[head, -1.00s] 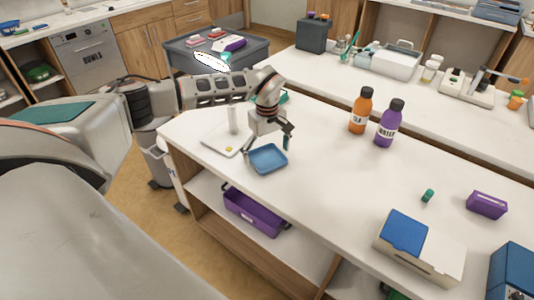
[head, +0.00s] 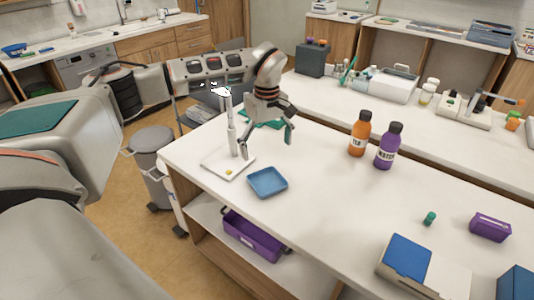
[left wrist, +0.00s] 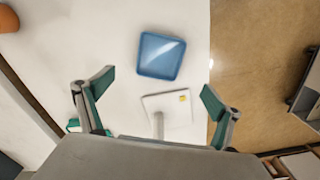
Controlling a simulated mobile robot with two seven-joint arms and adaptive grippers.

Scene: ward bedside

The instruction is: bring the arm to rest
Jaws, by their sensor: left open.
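My left arm comes in from the left in the head view. My left gripper (head: 267,146) is open and empty, above the white table (head: 320,190), behind a small blue tray (head: 268,182). In the left wrist view the two fingers (left wrist: 156,92) are spread wide, with the blue tray (left wrist: 161,56) beyond them. A white stand (head: 229,163) with an upright post and a small yellow spot is left of the gripper; its base shows between the fingers in the left wrist view (left wrist: 178,107). My right gripper is not in view.
An orange bottle (head: 359,134) and a purple bottle (head: 388,147) stand right of the gripper. A teal item (head: 262,119) lies behind it. A purple bin (head: 253,236) is on the shelf below. The middle of the table is clear.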

